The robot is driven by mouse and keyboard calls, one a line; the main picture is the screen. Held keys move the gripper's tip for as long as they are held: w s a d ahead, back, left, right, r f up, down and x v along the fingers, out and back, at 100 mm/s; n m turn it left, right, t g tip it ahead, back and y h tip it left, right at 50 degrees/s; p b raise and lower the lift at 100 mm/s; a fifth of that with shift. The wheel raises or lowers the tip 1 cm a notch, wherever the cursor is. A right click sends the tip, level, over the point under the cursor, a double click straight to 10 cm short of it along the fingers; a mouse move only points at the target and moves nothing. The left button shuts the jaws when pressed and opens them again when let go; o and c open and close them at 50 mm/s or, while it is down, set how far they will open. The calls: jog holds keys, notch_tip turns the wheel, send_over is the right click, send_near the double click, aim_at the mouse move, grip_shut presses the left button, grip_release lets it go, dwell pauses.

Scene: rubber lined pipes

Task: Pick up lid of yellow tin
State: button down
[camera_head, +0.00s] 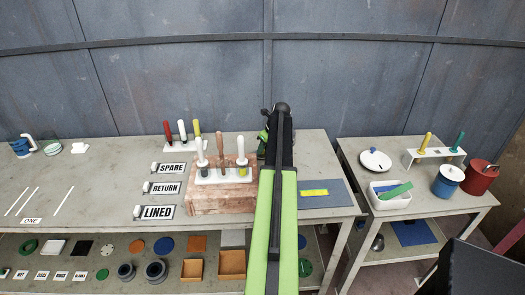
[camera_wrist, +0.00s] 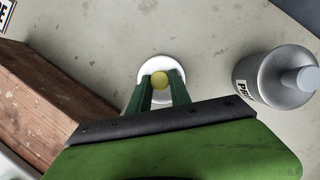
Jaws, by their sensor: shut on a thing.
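A round white lid (camera_wrist: 152,66) with a yellow knob (camera_wrist: 159,79) shows in the middle of the wrist view. My gripper (camera_wrist: 160,88) has its green fingers on either side of the knob and is shut on it. The tin's body does not show under the lid, so I cannot tell whether the lid still touches it. In the head view my arm reaches forward over the back of the long table, and its own links hide the lid and the tin.
A grey bottle (camera_wrist: 275,78) stands close on the right in the wrist view. A wooden block (camera_wrist: 40,108) lies at the left; in the head view it is a rack block (camera_head: 215,203) with upright handles. A side table (camera_head: 440,212) with pots stands at the right.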

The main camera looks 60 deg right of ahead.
jog(key=p+v, duration=0.2)
jog(key=v, duration=0.1)
jog(key=w+p+v, duration=0.1)
jog(key=shift+s+d+r+p, duration=0.15)
jog(key=shift+d+r+p, duration=0.1)
jog(key=shift+r+p, duration=0.15)
jog(key=s+d+r+p, duration=0.3)
jog(key=s+r+p, duration=0.2)
jog(key=s, duration=0.5)
jog(key=shift+s+r, duration=0.15)
jog(key=shift+s, duration=0.1)
jog(key=shift+s, duration=0.1)
